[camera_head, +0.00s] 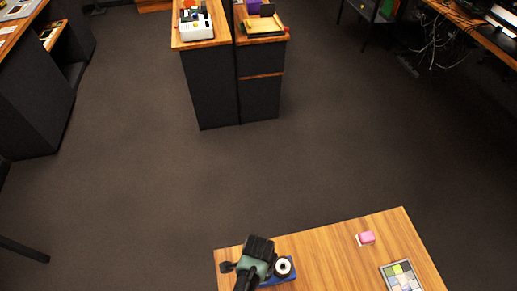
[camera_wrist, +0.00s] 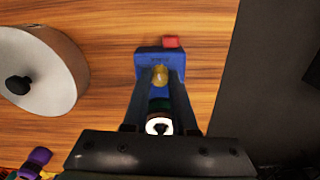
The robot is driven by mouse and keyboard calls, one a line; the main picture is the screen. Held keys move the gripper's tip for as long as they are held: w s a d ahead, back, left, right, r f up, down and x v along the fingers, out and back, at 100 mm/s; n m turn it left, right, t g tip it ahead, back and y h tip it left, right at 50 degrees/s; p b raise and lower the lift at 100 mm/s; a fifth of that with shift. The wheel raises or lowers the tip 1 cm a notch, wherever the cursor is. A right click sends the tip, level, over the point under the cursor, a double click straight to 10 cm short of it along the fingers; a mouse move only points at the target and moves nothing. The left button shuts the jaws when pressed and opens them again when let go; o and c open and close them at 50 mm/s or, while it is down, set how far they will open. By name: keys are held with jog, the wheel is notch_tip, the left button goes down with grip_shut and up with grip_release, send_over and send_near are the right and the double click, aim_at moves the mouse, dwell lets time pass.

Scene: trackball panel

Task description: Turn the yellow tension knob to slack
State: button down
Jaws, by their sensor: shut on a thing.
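The blue trackball panel (camera_wrist: 150,60) lies on the wooden table in the wrist view, and part of it shows beside my arm in the head view (camera_head: 289,279). The yellow tension knob (camera_wrist: 160,76) stands on the panel. My gripper (camera_wrist: 160,82) is shut on the knob, with one finger on each side of it. A white round part with a dark centre (camera_wrist: 158,126) sits nearer my palm, with a green ring beside it. It seems to be the white round part in the head view (camera_head: 283,266). The knob and fingertips are hidden in the head view.
A red block (camera_wrist: 172,41) is at the panel's far edge. A large round silver object with a black knob (camera_wrist: 40,75) lies left of it. A pink object (camera_head: 366,238) and a tray of coloured squares (camera_head: 400,277) sit to the right on the table.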

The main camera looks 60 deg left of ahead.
jog(key=shift+m, duration=0.8)
jog(key=c, duration=0.7)
grip_release()
jog(key=shift+r, duration=0.1)
notch_tip(320, 180, up, 13)
dwell(0.4)
